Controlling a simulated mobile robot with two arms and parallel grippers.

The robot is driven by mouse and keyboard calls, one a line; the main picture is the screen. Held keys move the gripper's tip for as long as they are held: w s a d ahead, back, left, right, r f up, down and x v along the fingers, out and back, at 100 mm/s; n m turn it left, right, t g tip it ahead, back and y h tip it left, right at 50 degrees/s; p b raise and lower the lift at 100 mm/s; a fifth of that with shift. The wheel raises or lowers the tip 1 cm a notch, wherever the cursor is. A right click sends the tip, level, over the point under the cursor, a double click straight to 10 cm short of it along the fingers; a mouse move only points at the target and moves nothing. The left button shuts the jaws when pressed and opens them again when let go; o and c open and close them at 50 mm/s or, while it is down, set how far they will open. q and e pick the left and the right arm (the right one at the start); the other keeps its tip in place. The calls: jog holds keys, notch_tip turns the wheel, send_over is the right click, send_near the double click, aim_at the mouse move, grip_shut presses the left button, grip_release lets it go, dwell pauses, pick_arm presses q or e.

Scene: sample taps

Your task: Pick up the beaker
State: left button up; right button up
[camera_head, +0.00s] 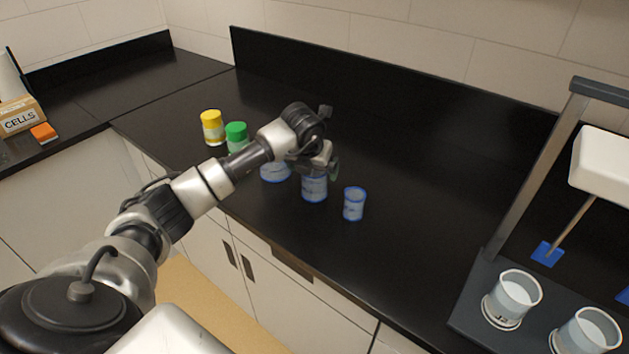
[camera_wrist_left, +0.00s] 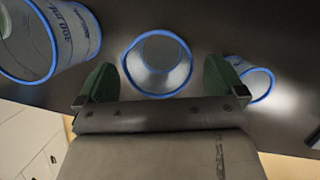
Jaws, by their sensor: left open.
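Three clear beakers with blue rims stand in a row on the black counter: a wide left one (camera_head: 274,172), a middle one (camera_head: 315,190) and a small right one (camera_head: 354,204). My left gripper (camera_head: 324,166) is open above the middle beaker, partly covering its top. In the wrist view, the open left gripper (camera_wrist_left: 158,70) has one green finger on each side of the middle beaker (camera_wrist_left: 158,50); contact cannot be told. The wide beaker (camera_wrist_left: 50,45), marked 400 ml, and the small beaker (camera_wrist_left: 257,82) flank it there. My right gripper is not in view.
Yellow-capped (camera_head: 212,128) and green-capped (camera_head: 237,138) bottles stand left of the beakers. A dark stand (camera_head: 530,180) with two beakers (camera_head: 514,297) (camera_head: 588,330) is at the right. The counter (camera_head: 420,170) between is clear, with a low backsplash behind.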

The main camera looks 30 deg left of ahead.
aim_at(315, 172)
pick_arm(q)
jog(key=x, duration=0.2)
jog(key=shift+w+a+f, duration=0.1)
jog(key=shift+w+f, duration=0.3)
jog(key=shift+f, duration=0.2)
jog(key=shift+c, duration=1.3)
jog(key=c, duration=0.7)
jog(key=shift+c, duration=0.2)
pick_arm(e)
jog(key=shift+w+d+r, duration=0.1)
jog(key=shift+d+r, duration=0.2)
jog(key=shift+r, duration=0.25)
pick_arm(q)
jog(key=shift+r, duration=0.2)
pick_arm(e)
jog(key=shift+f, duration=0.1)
